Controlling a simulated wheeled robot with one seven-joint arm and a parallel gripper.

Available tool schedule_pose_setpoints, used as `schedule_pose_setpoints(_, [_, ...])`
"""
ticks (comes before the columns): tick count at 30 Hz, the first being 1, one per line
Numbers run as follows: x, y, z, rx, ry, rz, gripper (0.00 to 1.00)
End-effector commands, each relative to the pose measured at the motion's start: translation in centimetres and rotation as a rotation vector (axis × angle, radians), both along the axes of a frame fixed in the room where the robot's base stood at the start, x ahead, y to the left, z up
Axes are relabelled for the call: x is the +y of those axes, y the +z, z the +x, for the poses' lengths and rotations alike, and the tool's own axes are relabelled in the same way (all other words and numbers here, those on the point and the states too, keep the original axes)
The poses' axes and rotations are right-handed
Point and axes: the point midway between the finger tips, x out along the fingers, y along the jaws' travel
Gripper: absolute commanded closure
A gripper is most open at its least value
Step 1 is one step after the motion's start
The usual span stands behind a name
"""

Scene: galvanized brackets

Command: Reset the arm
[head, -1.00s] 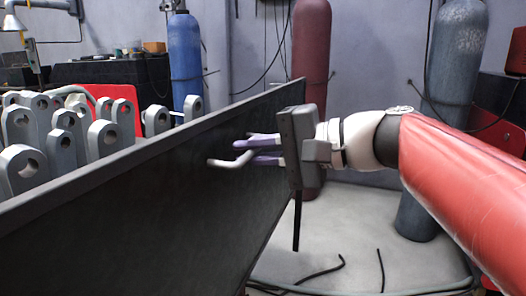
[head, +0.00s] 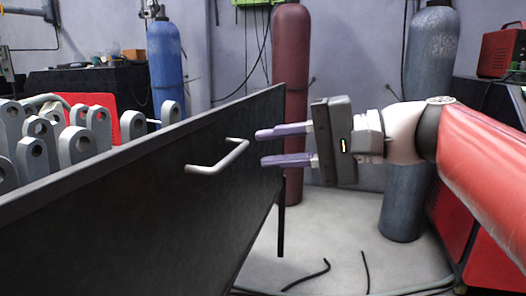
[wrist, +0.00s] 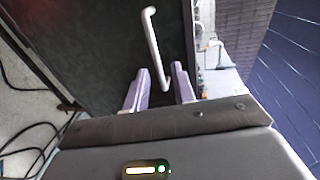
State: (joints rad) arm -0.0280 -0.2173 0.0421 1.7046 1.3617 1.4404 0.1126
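My gripper (head: 268,146) is in the middle of the head view, at the end of my red and white arm. Its two purple fingers are spread apart with nothing between them. They point left toward a pale bar handle (head: 218,160) on the side of a dark bin (head: 110,215). A gap shows between the fingertips and the handle. In the wrist view the fingers (wrist: 160,80) also stand apart, and the handle (wrist: 153,45) lies beyond them against the dark panel.
Several grey galvanized brackets (head: 78,146) show above the bin's edge at left. Blue (head: 166,70), maroon (head: 290,90) and grey (head: 430,60) cylinders stand by the wall. Cables (head: 310,274) lie on the pale floor. The floor (head: 325,235) below my gripper is mostly open.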

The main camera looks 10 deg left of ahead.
Motion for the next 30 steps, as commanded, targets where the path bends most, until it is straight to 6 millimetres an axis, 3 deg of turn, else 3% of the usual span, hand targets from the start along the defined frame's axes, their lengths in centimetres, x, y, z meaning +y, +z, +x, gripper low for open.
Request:
schedule_pose_setpoints(11, [-0.5,0.1,-0.1,0.0,0.0,-0.003,0.74])
schedule_pose_setpoints(14, [-0.8,-1.2,-0.3,-0.001,-0.023,-0.044,0.74])
schedule_pose_setpoints(17, [-2.0,-4.8,-1.0,-0.009,-0.083,-0.171,0.74])
schedule_pose_setpoints(20, [-4.7,-10.7,-2.2,-0.036,-0.17,-0.384,0.74])
schedule_pose_setpoints(24, [-10.7,-19.3,-4.7,-0.113,-0.266,-0.733,0.74])
schedule_pose_setpoints(27, [-15.1,-24.1,-6.5,-0.187,-0.296,-0.963,0.74])
schedule_pose_setpoints(30, [-18.6,-27.3,-8.1,-0.259,-0.296,-1.144,0.74])
